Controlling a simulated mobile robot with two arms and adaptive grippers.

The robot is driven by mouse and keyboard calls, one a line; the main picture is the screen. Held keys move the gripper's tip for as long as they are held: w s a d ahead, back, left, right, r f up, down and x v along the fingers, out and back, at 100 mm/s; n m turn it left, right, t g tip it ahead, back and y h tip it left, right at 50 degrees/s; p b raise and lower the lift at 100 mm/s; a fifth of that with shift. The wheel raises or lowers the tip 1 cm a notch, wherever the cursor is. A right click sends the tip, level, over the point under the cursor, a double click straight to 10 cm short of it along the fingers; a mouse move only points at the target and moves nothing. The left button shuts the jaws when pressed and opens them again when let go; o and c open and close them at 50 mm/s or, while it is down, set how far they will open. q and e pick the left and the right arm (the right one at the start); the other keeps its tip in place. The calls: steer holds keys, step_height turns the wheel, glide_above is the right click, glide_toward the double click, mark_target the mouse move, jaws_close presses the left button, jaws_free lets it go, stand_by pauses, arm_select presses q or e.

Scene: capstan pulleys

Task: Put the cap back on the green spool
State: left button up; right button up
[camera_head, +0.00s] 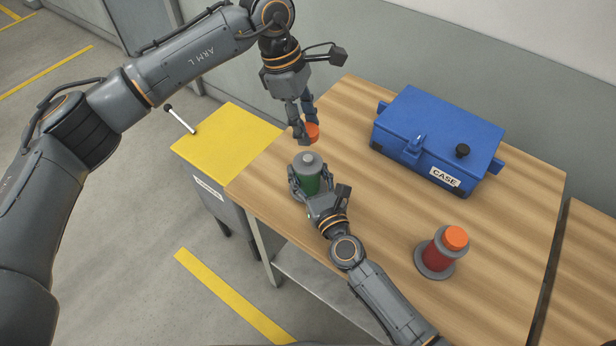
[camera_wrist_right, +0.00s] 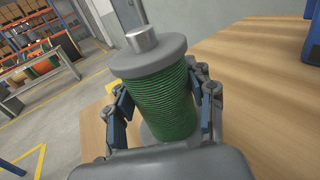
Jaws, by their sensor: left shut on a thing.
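The green spool (camera_head: 308,178) stands upright on the wooden table with a grey top flange and a bare metal stub on top. It also shows large in the right wrist view (camera_wrist_right: 158,95). My right gripper (camera_head: 309,187) has its fingers on both sides of the green winding and appears closed around it. My left gripper (camera_head: 304,130) is shut on an orange cap (camera_head: 313,131). It holds the cap above the green spool, slightly to the far side of the stub. The cap is partly hidden by the fingers and does not show in the right wrist view.
A red spool (camera_head: 437,257) with an orange cap on it stands at the table's front right. A blue case (camera_head: 437,140) sits at the back of the table (camera_head: 510,230). A yellow-topped cabinet (camera_head: 222,145) stands left of the table. The table's middle is clear.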

jaws_close()
arm_select(q)
glide_above(309, 158)
steer(key=shift+w+a+f, duration=0.1)
steer(key=shift+a+f, duration=0.1)
steer(key=shift+f, duration=1.05)
steer(key=shift+a+f, duration=0.15)
steer(key=shift+f, duration=1.1)
steer(key=shift+f, duration=0.9)
steer(key=shift+f, duration=0.55)
